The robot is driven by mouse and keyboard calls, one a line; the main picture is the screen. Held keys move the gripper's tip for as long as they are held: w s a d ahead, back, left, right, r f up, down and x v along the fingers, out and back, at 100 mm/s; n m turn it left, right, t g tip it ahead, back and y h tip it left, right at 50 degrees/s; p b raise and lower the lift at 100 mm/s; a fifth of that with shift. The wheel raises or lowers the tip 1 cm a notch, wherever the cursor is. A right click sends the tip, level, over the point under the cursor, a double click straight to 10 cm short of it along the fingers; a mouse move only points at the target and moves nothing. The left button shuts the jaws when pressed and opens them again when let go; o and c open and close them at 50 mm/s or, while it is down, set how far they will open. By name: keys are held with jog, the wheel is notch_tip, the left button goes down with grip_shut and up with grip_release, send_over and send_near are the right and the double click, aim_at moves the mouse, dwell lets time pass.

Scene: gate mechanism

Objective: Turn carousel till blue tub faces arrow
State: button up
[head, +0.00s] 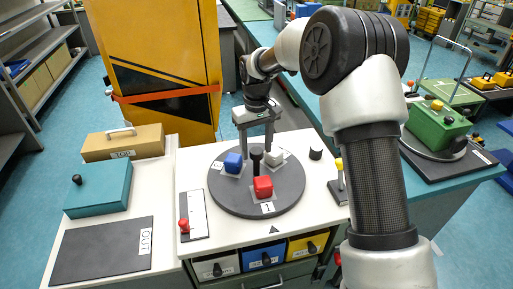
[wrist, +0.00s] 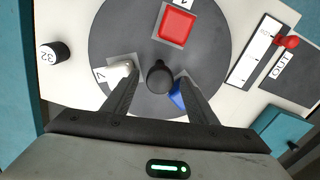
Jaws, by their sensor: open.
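The carousel is a dark round disc (head: 225,201) on the white bench top. It carries a blue tub (head: 233,162) at the back left, a red tub (head: 263,187) at the front and a white tub (head: 275,158) at the back right. A black knob (head: 256,156) stands at its centre. My gripper (head: 257,146) is open above the centre. In the wrist view its fingers (wrist: 160,82) lie either side of the knob; contact cannot be told. One finger partly hides the blue tub (wrist: 177,95).
A slider plate with a red knob (head: 184,226) lies left of the disc. A black cylinder (head: 316,153) stands to its right. A teal box (head: 98,190), a tan box (head: 122,142) and a dark OUT mat (head: 95,252) are further left. Drawers (head: 263,255) sit below the front edge.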

jog(key=shift+f, duration=0.15)
jog(key=shift+c, duration=0.3)
grip_shut()
